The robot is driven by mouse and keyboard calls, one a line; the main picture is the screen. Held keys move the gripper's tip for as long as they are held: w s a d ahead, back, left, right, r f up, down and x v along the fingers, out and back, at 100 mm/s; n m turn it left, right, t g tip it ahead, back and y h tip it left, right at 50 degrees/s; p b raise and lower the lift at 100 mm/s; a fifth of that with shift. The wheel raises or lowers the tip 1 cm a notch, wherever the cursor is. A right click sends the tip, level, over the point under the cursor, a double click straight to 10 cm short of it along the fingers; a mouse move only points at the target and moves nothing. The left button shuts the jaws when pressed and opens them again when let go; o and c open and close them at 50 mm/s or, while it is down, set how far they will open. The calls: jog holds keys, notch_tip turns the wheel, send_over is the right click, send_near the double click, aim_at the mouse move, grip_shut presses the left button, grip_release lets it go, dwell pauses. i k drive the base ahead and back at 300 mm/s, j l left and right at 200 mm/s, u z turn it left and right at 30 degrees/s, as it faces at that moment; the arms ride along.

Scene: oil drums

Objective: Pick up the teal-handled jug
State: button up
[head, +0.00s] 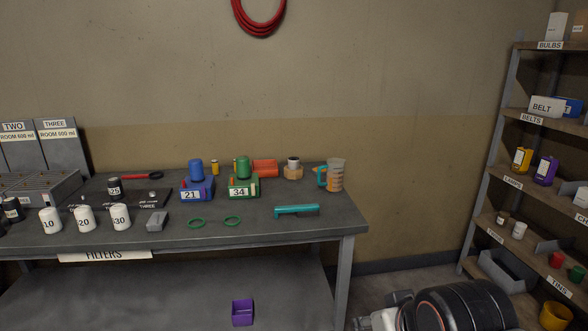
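The teal-handled jug (336,176) stands upright near the right end of the workbench. It is a clear, measuring-type jug with orange markings, and its teal handle points left. It stands apart from the things around it. No gripper fingers show in the head view. Dark rounded and pale parts at the bottom right look like parts of my arm, well below and to the right of the jug.
The grey workbench (262,231) holds a teal tool (297,211) in front of the jug. An orange-tan container (293,172) with a dark top, a green can (243,187) and a blue can (197,190) stand left. Shelves (545,123) stand right. The bench's right front corner is clear.

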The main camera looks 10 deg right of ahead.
aim_at(334, 167)
jog(key=i+j, duration=0.45)
jog(key=i, duration=0.15)
jog(key=i+j, duration=0.45)
jog(key=i, duration=0.15)
